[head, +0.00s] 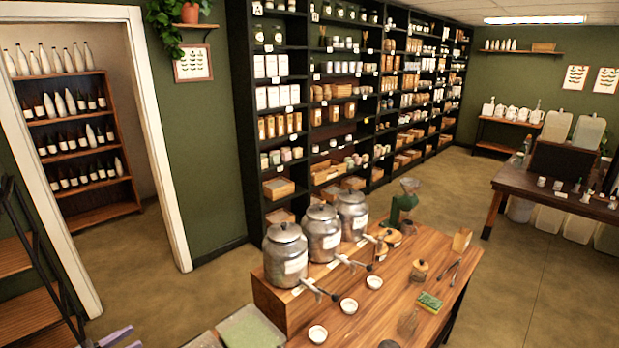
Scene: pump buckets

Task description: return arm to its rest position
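I see nothing held in the visible part. It is to the left of the wooden table (400,290), apart from it and from the pump jars. My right gripper is not in view.
Several metal-and-glass jars (286,262) with spouts stand on a wooden riser. A dark metal rack (30,290) stands at the left.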

